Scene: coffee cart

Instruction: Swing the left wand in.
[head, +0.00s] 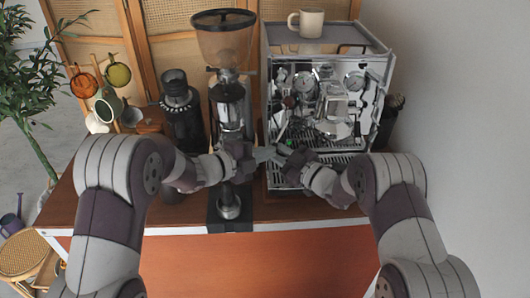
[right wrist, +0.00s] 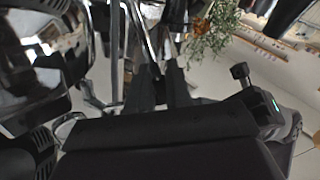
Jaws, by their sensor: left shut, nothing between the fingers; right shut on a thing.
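The silver espresso machine (head: 375,75) stands at the right of the counter, its front toward me. My right gripper (head: 283,154) is at the machine's lower front left. In the right wrist view its dark fingers (right wrist: 163,82) are closed on a thin silver rod, the left wand (right wrist: 142,38), which runs up from between the fingertips. In the head view I cannot make out the wand clearly behind the grippers. My left gripper (head: 263,155) is shut and empty, just left of the right gripper, in front of the gap between grinder and machine. I cannot tell whether the two grippers touch.
The grinder (head: 230,105) with its clear hopper (head: 224,40) stands close to the machine's left. A cream mug (head: 307,22) sits on top of the machine. A dark canister (head: 178,108) stands left of the grinder. The counter's front strip (head: 285,212) is clear.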

